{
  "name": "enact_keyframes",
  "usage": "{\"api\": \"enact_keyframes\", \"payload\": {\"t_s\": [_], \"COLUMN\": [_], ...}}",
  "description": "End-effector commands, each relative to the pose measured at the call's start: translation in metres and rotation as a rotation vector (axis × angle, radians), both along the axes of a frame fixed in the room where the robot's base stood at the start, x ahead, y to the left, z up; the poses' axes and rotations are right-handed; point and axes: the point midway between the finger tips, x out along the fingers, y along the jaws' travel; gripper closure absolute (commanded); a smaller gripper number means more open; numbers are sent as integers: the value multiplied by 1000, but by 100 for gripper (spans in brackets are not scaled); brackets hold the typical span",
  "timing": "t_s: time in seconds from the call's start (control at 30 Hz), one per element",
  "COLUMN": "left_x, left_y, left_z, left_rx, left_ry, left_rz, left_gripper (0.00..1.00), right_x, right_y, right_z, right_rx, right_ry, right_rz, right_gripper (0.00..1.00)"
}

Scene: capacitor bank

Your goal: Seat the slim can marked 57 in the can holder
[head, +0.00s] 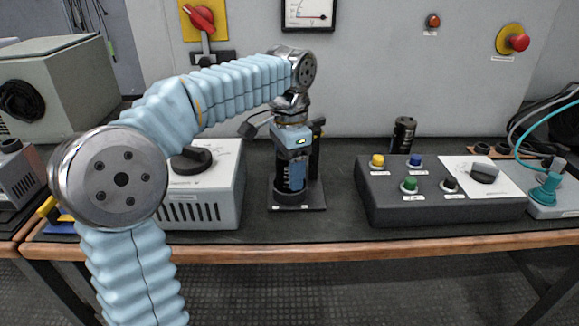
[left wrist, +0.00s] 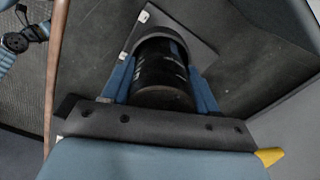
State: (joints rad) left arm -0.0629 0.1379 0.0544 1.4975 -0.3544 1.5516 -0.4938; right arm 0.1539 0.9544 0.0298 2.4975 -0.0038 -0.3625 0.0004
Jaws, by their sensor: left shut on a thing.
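A dark slim can (head: 285,178) stands upright at the can holder, below my left gripper (head: 291,172). My left gripper points down and is shut on the can. In the left wrist view the dark can (left wrist: 163,80) lies between the two blue fingers. The can holder (head: 312,200) is a dark plate with a short round cup and a post behind. Its grey rim (left wrist: 160,34) shows around the can's far end in the left wrist view. How deep the can sits is hidden, and its number is not readable. My right gripper is not in view.
A grey box with a black knob (head: 215,185) stands left of the holder. A dark button box (head: 440,205) stands to its right, with another black can (head: 403,134) behind it. The bench (head: 335,205) is clear between the holder and the button box.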

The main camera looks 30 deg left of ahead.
Motion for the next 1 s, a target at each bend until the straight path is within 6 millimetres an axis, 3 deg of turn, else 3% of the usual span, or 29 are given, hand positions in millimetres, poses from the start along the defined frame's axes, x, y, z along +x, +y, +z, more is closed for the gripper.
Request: {"api": "enact_keyframes", "payload": {"t_s": [0.43, 0.47, 0.63, 1.0], "left_x": [0, 0, 0, 0], "left_y": [0, 0, 0, 0], "left_z": [-4, -4, -4, 1], "left_rx": [0, 0, 0, 0], "left_ry": [-2, -2, -1, -1], "left_rz": [0, 0, 0, 0], "left_gripper": [86, 38, 12, 12], "right_x": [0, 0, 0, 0], "right_y": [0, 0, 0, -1], "right_z": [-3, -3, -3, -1], "right_rx": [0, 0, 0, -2], "right_ry": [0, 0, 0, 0], "right_rz": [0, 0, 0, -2], "right_gripper": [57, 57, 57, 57]}}
